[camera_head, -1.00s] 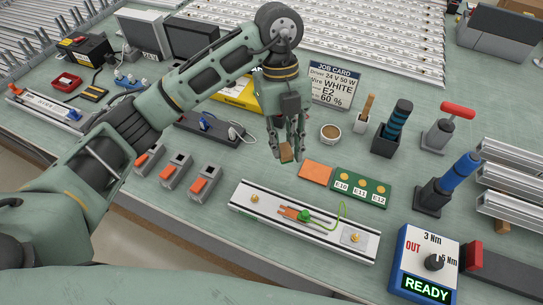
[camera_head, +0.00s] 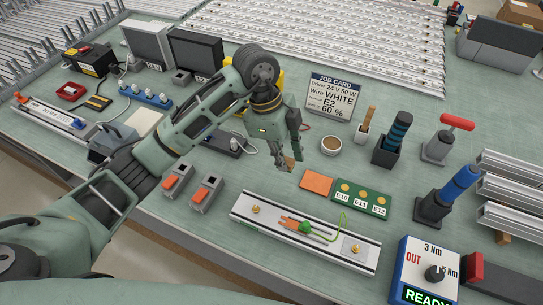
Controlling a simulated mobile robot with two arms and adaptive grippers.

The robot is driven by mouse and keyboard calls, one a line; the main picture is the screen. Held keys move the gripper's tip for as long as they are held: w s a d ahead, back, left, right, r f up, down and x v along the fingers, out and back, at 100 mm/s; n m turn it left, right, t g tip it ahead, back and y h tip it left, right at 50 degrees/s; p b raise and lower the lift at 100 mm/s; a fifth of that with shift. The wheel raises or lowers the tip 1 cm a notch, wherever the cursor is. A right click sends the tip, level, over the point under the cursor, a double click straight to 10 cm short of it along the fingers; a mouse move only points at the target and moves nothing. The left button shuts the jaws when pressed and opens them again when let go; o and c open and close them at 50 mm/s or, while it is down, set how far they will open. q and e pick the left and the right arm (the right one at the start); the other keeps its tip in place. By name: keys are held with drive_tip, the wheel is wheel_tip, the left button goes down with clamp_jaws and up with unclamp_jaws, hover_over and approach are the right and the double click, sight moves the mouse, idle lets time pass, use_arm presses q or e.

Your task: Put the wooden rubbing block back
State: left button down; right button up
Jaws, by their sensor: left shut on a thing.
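My left gripper (camera_head: 286,157) is shut on the wooden rubbing block (camera_head: 289,163), a small brown block at its fingertips. The fingers hide part of the block. I cannot tell whether the block touches the bench or is just above it. It is left of the flat orange square pad (camera_head: 316,181), with a small gap in the picture. My right gripper is not in view.
A green board (camera_head: 362,199) labelled E10, E11, E12 lies right of the pad. An aluminium rail (camera_head: 275,221) with a green wire lies in front. A brown cup (camera_head: 331,143) and job card (camera_head: 331,97) stand behind. Orange-topped blocks (camera_head: 207,191) sit to the left.

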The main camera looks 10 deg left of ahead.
use_arm(q)
drive_tip(key=w+a+f, duration=0.2)
drive_tip(key=w+a+f+p, duration=0.1)
drive_tip(key=w+a, duration=0.1)
drive_tip(key=shift+w+a+f, duration=0.1)
drive_tip(key=shift+w+f, duration=0.05)
drive_tip(key=shift+f, duration=0.2)
wheel_tip(320, 180, down, 4)
drive_tip(key=shift+r+p, duration=0.1)
drive_tip(key=shift+p, duration=0.6)
drive_tip(key=shift+f, duration=0.25)
drive_tip(key=c, duration=1.5)
unclamp_jaws()
drive_tip(key=shift+c, duration=0.2)
drive_tip(key=shift+r, duration=0.1)
